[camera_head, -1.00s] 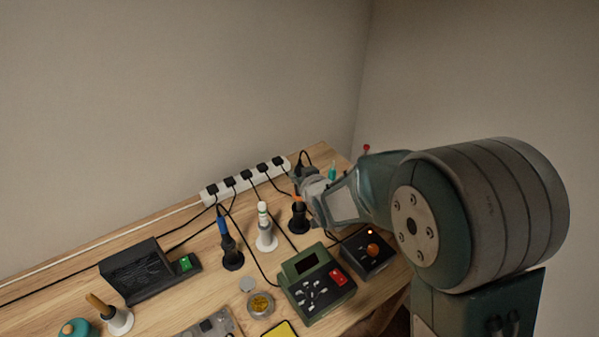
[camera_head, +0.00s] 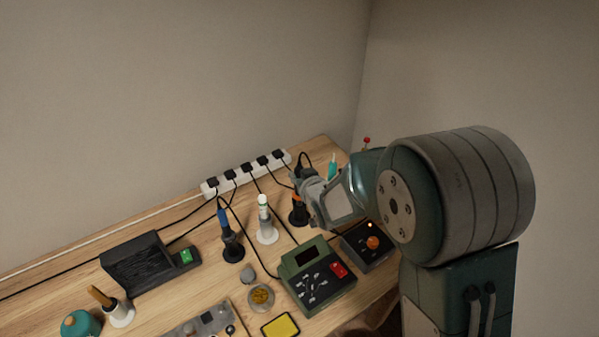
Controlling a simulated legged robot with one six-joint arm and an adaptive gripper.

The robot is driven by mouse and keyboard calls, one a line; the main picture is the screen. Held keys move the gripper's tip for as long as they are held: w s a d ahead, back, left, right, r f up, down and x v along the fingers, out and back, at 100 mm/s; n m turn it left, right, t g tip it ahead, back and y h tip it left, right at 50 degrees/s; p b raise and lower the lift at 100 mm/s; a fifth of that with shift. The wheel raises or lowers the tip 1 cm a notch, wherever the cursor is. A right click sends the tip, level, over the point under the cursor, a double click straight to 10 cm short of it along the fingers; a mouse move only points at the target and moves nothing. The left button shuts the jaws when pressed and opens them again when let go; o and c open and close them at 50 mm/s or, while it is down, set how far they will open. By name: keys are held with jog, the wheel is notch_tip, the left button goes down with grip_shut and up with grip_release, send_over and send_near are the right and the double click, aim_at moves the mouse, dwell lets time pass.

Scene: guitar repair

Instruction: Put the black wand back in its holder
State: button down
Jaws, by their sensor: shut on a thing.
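My gripper (camera_head: 303,181) is at the back right of the bench, shut on the black wand (camera_head: 299,172), of which only a small dark part shows at the fingers. A black cord arches up behind it. Just below is a black holder (camera_head: 299,215) with an orange part (camera_head: 297,197) at its top. I cannot tell whether this orange part belongs to the wand or the holder, or whether the wand's lower end is inside. The gripper hides much of the wand.
A green station (camera_head: 317,281) and a black box with an orange knob (camera_head: 373,243) are in front. A white power strip (camera_head: 247,174) lies behind.

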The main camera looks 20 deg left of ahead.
jog(key=shift+f, duration=0.8)
jog(key=shift+c, duration=1.7)
grip_release()
jog(key=o, duration=0.3)
jog(key=shift+o, duration=0.2)
